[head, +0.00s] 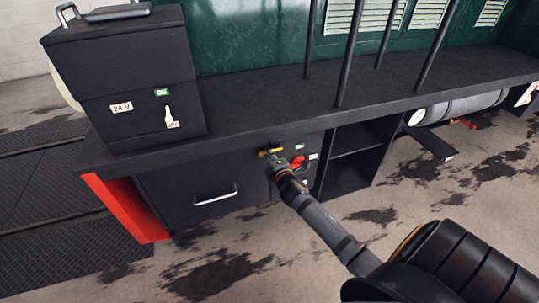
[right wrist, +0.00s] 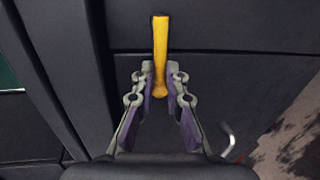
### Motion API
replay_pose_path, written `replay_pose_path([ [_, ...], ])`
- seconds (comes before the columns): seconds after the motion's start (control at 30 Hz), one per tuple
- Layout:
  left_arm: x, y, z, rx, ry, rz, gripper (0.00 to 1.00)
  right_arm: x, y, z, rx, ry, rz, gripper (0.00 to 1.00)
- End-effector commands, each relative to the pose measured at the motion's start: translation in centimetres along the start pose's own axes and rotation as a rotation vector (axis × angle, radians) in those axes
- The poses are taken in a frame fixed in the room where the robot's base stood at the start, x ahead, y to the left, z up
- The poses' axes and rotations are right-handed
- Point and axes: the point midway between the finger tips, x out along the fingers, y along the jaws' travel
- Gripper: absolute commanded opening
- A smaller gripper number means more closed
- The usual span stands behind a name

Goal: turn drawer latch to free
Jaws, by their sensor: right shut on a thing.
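The drawer latch (head: 266,152) is a small yellow lever high on the dark cabinet front, just under the bench top. My right gripper (head: 277,161) is at it, reaching in from the lower right. In the right wrist view the yellow latch (right wrist: 160,45) stands upright in the picture, its lower end between the fingertips of my right gripper (right wrist: 160,84), which is shut on it. The dark drawer (head: 180,200) with a metal bar handle (head: 215,196) is left of the latch and looks closed. My left gripper is not in view.
A red knob (head: 298,162) with small labels is close to the right of my gripper. A black box (head: 140,85) marked 24 V stands on the bench top (head: 260,105). Dark posts (head: 347,60) rise from the bench. Open shelves (head: 355,160) are right of the knob.

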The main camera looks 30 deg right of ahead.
Motion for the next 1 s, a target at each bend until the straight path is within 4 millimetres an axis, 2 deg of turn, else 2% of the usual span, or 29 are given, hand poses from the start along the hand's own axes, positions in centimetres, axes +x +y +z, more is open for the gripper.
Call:
replay_pose_path([
  [0.47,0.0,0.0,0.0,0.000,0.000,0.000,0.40,0.4,-2.0,0.2,-0.376,-0.076,-0.002,0.00],
  [1.0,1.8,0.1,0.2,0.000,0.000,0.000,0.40,0.8,-4.2,1.6,-0.881,-0.177,-0.002,0.00],
])
